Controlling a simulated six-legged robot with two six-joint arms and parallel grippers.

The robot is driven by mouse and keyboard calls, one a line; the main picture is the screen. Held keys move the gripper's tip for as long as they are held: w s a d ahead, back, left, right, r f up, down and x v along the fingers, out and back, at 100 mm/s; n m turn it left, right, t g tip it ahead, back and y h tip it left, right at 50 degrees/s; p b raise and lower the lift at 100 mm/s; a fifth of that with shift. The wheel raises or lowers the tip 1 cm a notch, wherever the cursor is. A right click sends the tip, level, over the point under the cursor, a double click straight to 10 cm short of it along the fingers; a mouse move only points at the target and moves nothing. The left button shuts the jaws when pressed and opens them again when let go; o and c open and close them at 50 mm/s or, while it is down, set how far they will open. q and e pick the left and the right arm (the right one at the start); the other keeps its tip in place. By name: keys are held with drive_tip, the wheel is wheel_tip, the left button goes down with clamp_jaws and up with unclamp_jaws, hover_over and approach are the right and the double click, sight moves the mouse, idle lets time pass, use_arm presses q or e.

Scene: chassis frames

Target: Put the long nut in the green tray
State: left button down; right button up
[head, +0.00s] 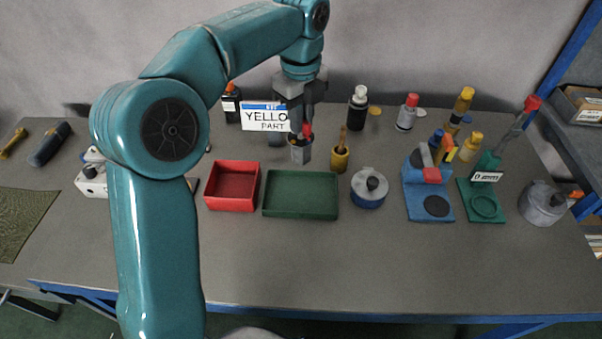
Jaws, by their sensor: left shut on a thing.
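The green tray (302,215) lies on the table right of the red tray, and its floor looks bare. My left arm comes in from the left and reaches over to the back of the table. My left gripper (299,118) points down behind the green tray, above or beside a grey cup (301,152) with a red-tipped thing in it. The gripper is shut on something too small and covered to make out. I cannot pick out the long nut for sure. My right gripper is not in view.
A red tray (210,200) adjoins the green tray's left side. A "YELLO PART" sign (265,117) and a yellow cup (340,158) stand near the gripper. A blue-based pot (369,190) and fixtures stand right. The front table is clear.

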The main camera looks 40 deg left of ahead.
sight(300, 150)
use_arm(q)
drive_tip(key=f, duration=0.8)
drive_tip(key=shift+s+f, duration=0.2)
drive_tip(key=shift+f, duration=0.15)
wheel_tip(300, 150, down, 5)
drive_tip(key=shift+d+f+b, duration=0.1)
drive_tip(key=shift+b, duration=0.2)
drive_tip(key=shift+f, duration=0.2)
drive_tip(key=c, duration=1.1)
unclamp_jaws()
drive_tip(key=shift+w, duration=0.1)
